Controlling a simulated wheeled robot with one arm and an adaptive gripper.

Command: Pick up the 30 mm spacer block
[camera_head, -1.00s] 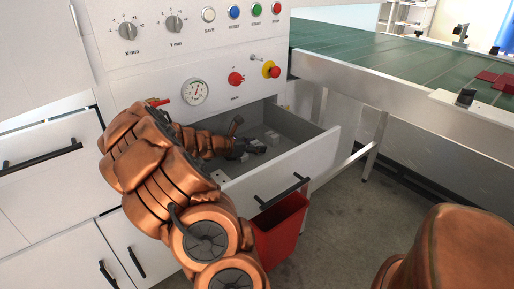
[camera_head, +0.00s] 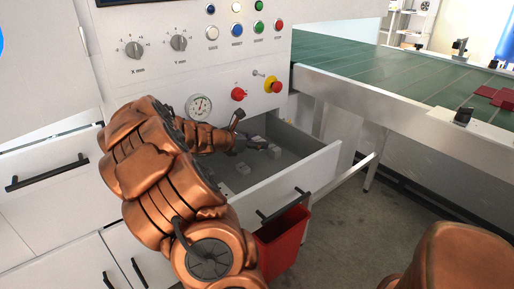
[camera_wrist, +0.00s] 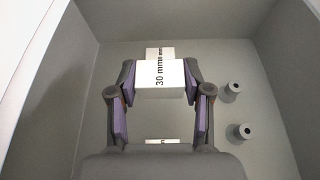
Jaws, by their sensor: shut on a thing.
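The 30 mm spacer block (camera_wrist: 174,78) is a white block with "30 mm" printed on its top face. It sits between the two fingertips of my gripper (camera_wrist: 160,86) in the wrist view, with a finger pressed against each side. In the head view my gripper (camera_head: 260,146) is over the open drawer, and the block is too small there to make out clearly. A second pale block with printed letters (camera_wrist: 160,52) shows just behind the held one, partly hidden. Another labelled block (camera_wrist: 162,141) shows lower down, between the fingers and mostly hidden by my gripper.
Two grey cylindrical pieces (camera_wrist: 231,92) (camera_wrist: 240,132) stand on the drawer floor at the right. The drawer (camera_head: 290,180) is open, its walls close around my gripper. A red bin (camera_head: 282,238) stands below it. The machine's control panel (camera_head: 205,75) rises behind.

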